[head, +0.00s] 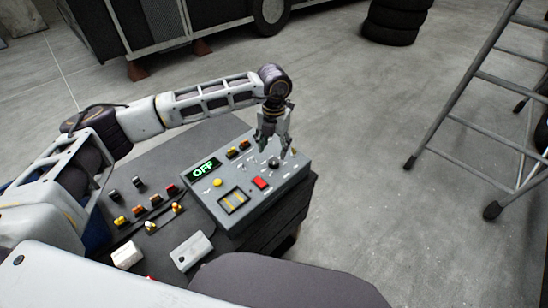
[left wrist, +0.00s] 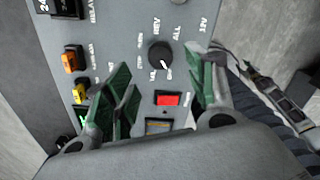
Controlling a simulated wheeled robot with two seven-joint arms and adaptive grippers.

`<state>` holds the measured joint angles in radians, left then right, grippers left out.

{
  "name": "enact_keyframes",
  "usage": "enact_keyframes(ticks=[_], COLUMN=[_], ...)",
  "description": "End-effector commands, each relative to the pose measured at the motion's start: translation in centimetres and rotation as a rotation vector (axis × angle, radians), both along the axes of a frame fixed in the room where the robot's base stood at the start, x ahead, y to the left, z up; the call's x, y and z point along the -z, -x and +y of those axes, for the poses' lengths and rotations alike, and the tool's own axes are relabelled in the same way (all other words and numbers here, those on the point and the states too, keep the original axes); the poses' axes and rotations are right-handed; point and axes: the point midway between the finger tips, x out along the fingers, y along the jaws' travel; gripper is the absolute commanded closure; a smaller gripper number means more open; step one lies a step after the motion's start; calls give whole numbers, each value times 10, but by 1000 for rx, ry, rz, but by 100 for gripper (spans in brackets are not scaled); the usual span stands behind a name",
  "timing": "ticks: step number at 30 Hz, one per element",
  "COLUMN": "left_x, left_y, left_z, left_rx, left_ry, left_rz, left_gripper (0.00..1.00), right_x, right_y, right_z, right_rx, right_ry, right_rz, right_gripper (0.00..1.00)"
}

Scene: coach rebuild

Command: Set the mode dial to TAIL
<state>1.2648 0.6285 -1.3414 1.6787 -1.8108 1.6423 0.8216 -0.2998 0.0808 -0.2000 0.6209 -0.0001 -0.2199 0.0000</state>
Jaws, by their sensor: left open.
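The mode dial (left wrist: 160,57) is a round black knob on a grey control box (head: 236,215). In the left wrist view its white mark points to the lower right; the printed labels around it are only partly legible. The dial also shows in the head view (head: 273,163). A green display (head: 205,169) on the box reads OFF. My left gripper (head: 274,148) points down over the dial, open and empty. In the left wrist view its green-padded fingers (left wrist: 159,68) stand apart on either side of the dial; contact cannot be told. My right gripper is out of view.
A red rocker switch (left wrist: 168,99) lies close to the dial. Toggles, a yellow button (head: 217,183) and an amber gauge (head: 234,201) share the panel. A ladder (head: 470,115) stands right, with open floor between.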

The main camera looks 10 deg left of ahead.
Motion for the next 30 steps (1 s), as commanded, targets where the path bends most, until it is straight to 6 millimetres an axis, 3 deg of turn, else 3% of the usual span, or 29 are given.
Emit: enact_keyframes(ticks=[9,15,27,30], left_x=[40,57,63,62], left_y=[0,0,0,0], left_z=[-1,-1,0,0], left_rx=[1,1,1,1], left_ry=[1,1,0,0], left_rz=[1,-1,-1,-1], left_gripper=[44,44,44,54], right_x=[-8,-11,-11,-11], right_y=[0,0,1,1], right_z=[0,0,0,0], right_rx=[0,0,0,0], right_ry=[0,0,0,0], right_rz=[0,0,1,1], right_gripper=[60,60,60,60])
